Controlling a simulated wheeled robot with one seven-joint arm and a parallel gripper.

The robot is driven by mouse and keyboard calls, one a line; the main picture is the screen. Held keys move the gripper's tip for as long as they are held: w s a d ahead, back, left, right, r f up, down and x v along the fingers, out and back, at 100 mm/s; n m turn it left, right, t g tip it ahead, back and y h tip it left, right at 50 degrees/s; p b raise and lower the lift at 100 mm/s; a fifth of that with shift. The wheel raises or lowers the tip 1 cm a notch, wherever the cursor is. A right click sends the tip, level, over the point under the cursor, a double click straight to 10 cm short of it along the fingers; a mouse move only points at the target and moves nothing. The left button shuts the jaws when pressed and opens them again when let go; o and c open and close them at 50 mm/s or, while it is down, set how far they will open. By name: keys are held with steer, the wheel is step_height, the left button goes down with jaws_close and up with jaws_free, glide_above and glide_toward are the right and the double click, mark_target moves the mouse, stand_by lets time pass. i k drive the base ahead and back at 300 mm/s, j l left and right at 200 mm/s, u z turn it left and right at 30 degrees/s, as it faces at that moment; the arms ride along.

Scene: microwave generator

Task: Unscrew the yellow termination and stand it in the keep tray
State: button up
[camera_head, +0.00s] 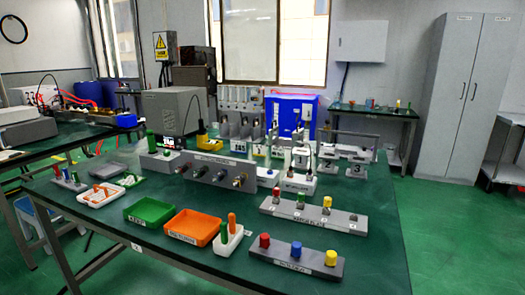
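A yellow cylindrical piece (331,257) stands upright at the right end of the front grey rack (296,261), beside a red piece (264,240) and a blue one (296,248). Another yellow piece (327,201) stands on the grey rack behind (313,217), near a red piece (276,192) and a green one (301,199). I cannot tell which yellow piece is the termination. A green tray (148,212) and an orange tray (193,228) lie empty at the front left. Their labels are too small to read surely. My gripper is not in view.
A grey panel with several front connectors (213,172) stands mid-table, before a grey box (174,115) and a blue cabinet (292,112). The green tabletop (370,236) is clear at the right.

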mark_target(327, 202)
steer(key=k, duration=0.4)
steer(key=u, duration=2.2)
steer(key=k+l, duration=0.1)
steer(key=l, duration=0.6)
steer(key=k+l, duration=0.1)
steer(key=l, duration=1.3)
steer(key=k+l, duration=0.15)
steer(key=l, duration=0.55)
steer(key=k+l, duration=0.1)
steer(key=l, duration=0.6)
steer(key=k+l, duration=0.1)
steer(key=l, duration=0.6)
steer(key=k+l, duration=0.1)
steer(key=l, duration=0.6)
